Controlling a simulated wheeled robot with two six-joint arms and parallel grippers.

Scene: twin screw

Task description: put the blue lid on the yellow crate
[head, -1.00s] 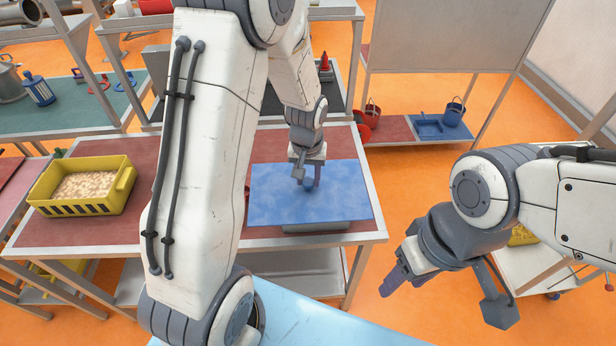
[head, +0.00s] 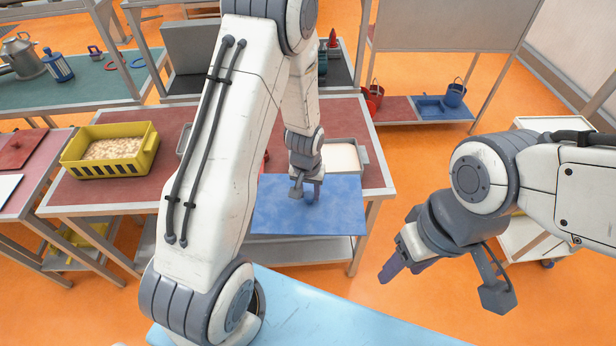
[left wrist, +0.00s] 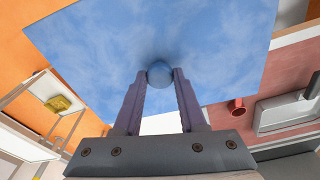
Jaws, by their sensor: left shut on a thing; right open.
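The blue lid (head: 275,215) is a flat square panel with a round blue knob (left wrist: 159,72). My left gripper (head: 307,192) is shut on that knob, with a finger on each side in the left wrist view. The lid hangs at the front edge of the red-topped table, apart from the crate. The yellow crate (head: 149,160) stands on the left of that table, open at the top and filled with pale pieces. My left arm passes between crate and lid in the picture. My right gripper (head: 400,272) is open and empty over the floor at the right.
A grey bin (head: 364,155) with pale contents stands on the table (head: 100,195) behind the lid. Another grey container (head: 185,140) is partly hidden by my left arm. A side table (head: 48,165) with a red panel (head: 20,150) stands left. Orange floor lies open at the right.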

